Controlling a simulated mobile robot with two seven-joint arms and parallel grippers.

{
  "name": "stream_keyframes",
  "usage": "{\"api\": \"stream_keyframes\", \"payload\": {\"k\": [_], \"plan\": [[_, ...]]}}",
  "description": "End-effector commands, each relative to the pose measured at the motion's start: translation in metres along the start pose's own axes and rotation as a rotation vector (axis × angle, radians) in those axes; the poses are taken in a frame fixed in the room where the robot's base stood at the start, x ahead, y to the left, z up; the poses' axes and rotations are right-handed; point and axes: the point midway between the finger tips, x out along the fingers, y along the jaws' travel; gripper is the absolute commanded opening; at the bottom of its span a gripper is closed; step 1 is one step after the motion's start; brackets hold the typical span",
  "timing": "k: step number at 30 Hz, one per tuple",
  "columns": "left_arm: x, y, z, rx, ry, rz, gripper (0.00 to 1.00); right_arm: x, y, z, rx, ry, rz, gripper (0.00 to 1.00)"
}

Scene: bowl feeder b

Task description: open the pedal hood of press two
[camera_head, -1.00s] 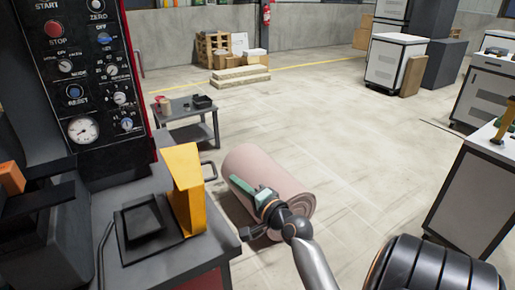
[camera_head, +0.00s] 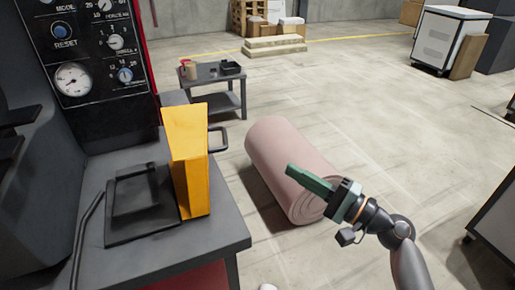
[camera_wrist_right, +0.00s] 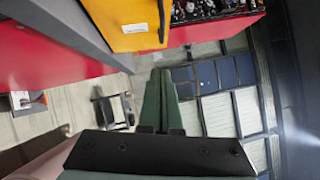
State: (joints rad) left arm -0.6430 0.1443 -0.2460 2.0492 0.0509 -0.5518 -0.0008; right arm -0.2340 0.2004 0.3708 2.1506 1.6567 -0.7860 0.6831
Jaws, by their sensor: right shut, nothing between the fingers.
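A yellow upright box-like guard (camera_head: 187,160) stands at the right side of the dark press table (camera_head: 205,245), beside a black square tray-like part (camera_head: 140,205). I cannot tell for certain whether this guard is the pedal hood, and no pedal shows. A yellow panel (camera_wrist_right: 125,25) also shows at the top of the right wrist view. My right gripper (camera_head: 291,170) has green fingers, shut and empty. It points left toward the yellow guard, clearly apart from it, and appears in front of the pink roll.
A pink roll (camera_head: 285,160) lies on the floor right of the press. A dark bar handle (camera_head: 219,138) sticks out behind the yellow guard. A small grey table (camera_head: 215,80) stands farther back. A white cabinet (camera_head: 445,40) stands far right. The middle floor is open.

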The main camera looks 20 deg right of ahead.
Motion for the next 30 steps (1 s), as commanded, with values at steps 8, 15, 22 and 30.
{"api": "stream_keyframes", "payload": {"k": [8, 15, 22, 30], "plan": [[-0.009, 0.001, -0.005, -0.001, -0.006, 0.000, 0.50, 0.048, -0.005, 0.001, 0.000, 0.000, -0.005, 0.00], [-0.011, 0.001, -0.007, -0.002, -0.010, 0.000, 0.50, 0.099, -0.003, 0.000, 0.000, 0.001, -0.003, 0.00], [-0.013, 0.003, -0.011, -0.001, -0.014, 0.002, 0.50, 0.119, -0.002, 0.022, 0.003, 0.003, -0.001, 0.00], [-0.012, 0.003, -0.013, 0.000, -0.011, 0.003, 0.50, 0.125, -0.001, 0.027, 0.000, 0.004, 0.000, 0.00]]}}
